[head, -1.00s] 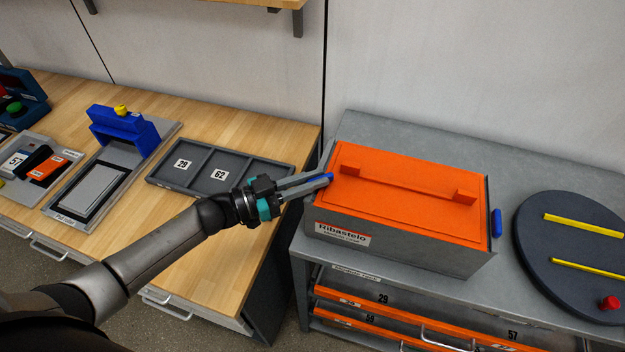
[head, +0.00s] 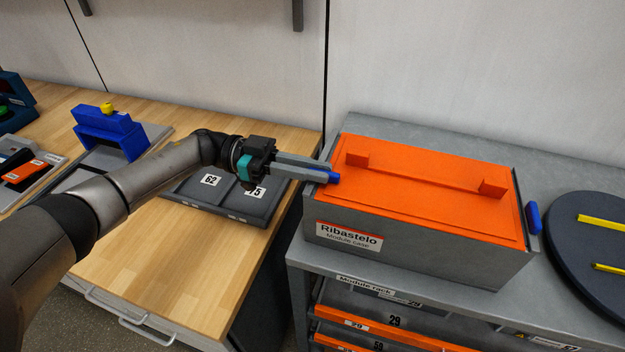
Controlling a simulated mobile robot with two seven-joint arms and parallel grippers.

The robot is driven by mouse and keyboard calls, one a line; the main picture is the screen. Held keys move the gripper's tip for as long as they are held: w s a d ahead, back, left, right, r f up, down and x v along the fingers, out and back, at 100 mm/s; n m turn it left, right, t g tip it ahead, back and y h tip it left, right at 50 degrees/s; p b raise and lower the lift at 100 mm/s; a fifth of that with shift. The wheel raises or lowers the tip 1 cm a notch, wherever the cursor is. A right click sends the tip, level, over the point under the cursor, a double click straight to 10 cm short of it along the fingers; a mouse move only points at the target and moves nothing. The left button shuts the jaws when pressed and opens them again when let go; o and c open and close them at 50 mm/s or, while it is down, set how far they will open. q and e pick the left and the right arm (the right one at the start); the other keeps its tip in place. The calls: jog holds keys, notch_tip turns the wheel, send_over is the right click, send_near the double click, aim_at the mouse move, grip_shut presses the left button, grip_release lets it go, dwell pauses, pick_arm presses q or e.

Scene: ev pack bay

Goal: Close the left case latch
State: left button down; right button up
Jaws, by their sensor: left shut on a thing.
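The module case (head: 440,255) is a grey box with an orange lid (head: 430,208) and a raised orange handle bar, standing on a grey bench. My left gripper (head: 325,175) reaches in from the left, at the top of the case's left end. Its fingers are shut on the left case latch (head: 334,178), a blue piece that shows just past the fingertips. The fingers hide most of this latch, so its exact angle cannot be told. A second blue latch (head: 534,218) stands upright at the case's right end. My right gripper is not in view.
A round dark turntable (head: 590,250) with yellow bars lies right of the case. A grey divided tray (head: 235,200) lies on the wooden bench (head: 175,285) under my left arm. A blue fixture (head: 110,130) stands further left. A rack with orange drawers (head: 380,330) is below the case.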

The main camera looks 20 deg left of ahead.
pick_arm(q)
jog(key=shift+m+g+b, duration=0.3)
jog(key=shift+g, duration=0.2)
jog(key=c, duration=0.9)
grip_release()
jog(key=shift+o, duration=0.2)
jog(key=a+b, duration=0.5)
jog(key=a, duration=1)
jog(key=shift+w+b, duration=0.4)
